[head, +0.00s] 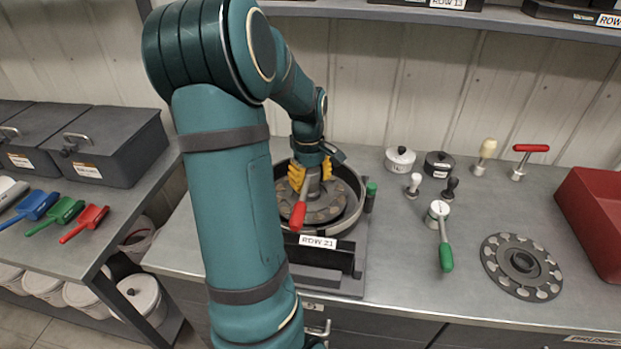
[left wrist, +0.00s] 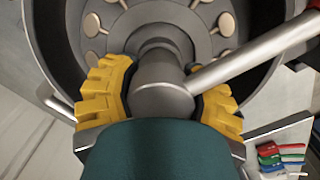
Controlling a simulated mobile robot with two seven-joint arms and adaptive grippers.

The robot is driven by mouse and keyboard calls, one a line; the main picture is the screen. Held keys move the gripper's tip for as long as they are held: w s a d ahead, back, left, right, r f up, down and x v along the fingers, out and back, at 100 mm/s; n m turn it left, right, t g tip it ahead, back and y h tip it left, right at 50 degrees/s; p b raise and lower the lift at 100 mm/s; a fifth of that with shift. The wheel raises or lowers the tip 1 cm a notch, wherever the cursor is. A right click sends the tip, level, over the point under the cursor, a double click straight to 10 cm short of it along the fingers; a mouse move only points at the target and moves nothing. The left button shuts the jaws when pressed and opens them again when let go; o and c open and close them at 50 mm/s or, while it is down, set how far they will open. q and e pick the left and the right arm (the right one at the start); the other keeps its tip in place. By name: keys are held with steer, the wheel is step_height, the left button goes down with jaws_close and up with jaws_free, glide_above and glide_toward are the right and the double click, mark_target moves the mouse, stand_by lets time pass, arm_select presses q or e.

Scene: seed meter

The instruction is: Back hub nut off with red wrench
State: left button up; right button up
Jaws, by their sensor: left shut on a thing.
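The red wrench (head: 299,214) stands on the hub of the seed meter (head: 352,203), its red handle sticking out toward the front. My left gripper (head: 312,178) has its yellow fingers shut on the wrench's grey cylindrical head. In the left wrist view the fingers (left wrist: 165,95) lie on both sides of the head (left wrist: 163,88), and the shaft runs up to the right. The hub nut is hidden under the wrench, so I cannot tell how it is seated. A seed disc (head: 322,213) lies inside the round housing. My right gripper is not in view.
A green-handled wrench (head: 444,246), a loose disc (head: 521,267), small knobs and lidded pots stand to the right. A red bin (head: 592,215) is at the right edge. Scoops and dark boxes (head: 107,149) are on the left table. A shelf (head: 450,14) runs above.

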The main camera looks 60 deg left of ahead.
mark_target(311, 169)
arm_select(q)
steer(key=shift+f, duration=0.2)
stand_by(0.6)
steer(key=o, duration=1.5)
steer(key=shift+c, duration=0.2)
steer(key=shift+o, duration=1)
steer(key=shift+r+p, duration=2.75)
steer(key=shift+r, duration=0.25)
